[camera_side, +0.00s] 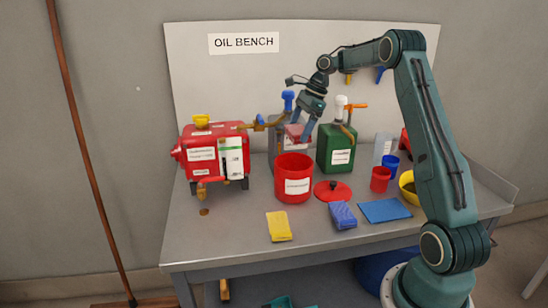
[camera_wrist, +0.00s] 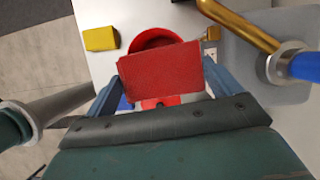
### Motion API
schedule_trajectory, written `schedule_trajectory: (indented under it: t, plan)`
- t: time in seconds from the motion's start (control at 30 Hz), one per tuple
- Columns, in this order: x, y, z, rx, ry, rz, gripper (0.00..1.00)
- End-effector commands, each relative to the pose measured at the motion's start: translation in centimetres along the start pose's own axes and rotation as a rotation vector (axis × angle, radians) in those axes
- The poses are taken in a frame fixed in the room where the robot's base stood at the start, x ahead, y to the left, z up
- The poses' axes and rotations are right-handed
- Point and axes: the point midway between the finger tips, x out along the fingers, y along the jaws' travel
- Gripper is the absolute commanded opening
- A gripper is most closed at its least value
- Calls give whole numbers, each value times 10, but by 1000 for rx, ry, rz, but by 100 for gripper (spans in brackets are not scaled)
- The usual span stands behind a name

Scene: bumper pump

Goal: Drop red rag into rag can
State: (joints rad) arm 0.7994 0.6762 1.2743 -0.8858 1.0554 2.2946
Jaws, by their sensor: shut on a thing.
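The red rag (camera_side: 295,131) is a flat folded piece between the fingers of my gripper (camera_side: 303,127). In the wrist view the red rag (camera_wrist: 162,76) sits between the two blue-grey fingertips (camera_wrist: 160,80). My gripper is shut on it and holds it in the air above the rag can. The rag can (camera_side: 293,181) is an open red cylinder with a white label, standing on the bench. In the wrist view the rag partly covers the can, whose far rim (camera_wrist: 153,36) shows behind it. The red lid (camera_side: 332,191) lies on the bench right of the can.
A red pump (camera_side: 210,155) stands left, with a brass spout reaching towards my gripper. A green jug (camera_side: 335,147) and a grey container (camera_side: 288,146) stand behind the can. Yellow (camera_side: 279,226) and blue (camera_side: 343,215) rags and a blue cloth (camera_side: 384,210) lie in front.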

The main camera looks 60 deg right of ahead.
Motion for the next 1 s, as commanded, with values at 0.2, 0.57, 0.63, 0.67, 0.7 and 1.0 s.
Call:
schedule_trajectory:
  t: [0.2, 0.57, 0.63, 0.67, 0.7, 1.0]
  plan:
    - [18, 0, -7, 0, -1, 3, 72]
    - [29, 0, -12, 0, 1, 0, 72]
    - [29, 0, -12, 0, 1, 0, 72]
    - [29, 0, -12, 0, 1, 0, 72]
    - [29, 0, -12, 0, 1, 0, 72]
    - [29, 0, -12, 0, 1, 1, 100]
